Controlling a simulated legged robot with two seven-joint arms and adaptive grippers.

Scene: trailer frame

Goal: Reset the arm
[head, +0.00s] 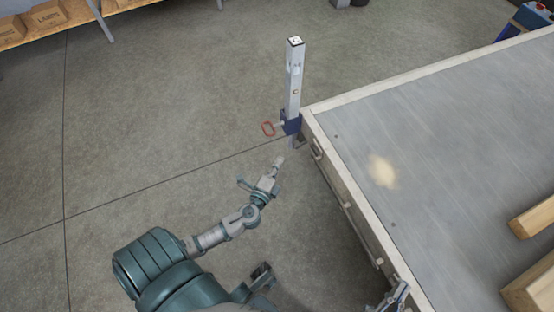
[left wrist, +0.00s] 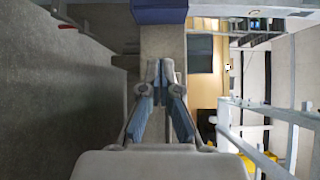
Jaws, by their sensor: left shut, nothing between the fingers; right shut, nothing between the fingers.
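My left arm reaches up from the bottom left in the head view. My left gripper (head: 279,161) is shut and empty, over the floor just left of the trailer's corner. It sits a little below the jack post (head: 293,85), seemingly apart from it. In the left wrist view the two fingers of my left gripper (left wrist: 160,70) meet at their tips with nothing between them. A pale post with a blue bracket (left wrist: 160,12) shows behind them. My right gripper (head: 402,287) is partly cut off at the bottom of the head view, beside the trailer's side edge, shut with nothing seen in it.
The grey trailer bed (head: 430,130) fills the right side, with wooden beams (head: 533,217) on it. A red handle (head: 268,128) sticks out left of the post's blue bracket (head: 290,124). A shelf with cardboard boxes (head: 45,17) stands far left. Open floor lies left.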

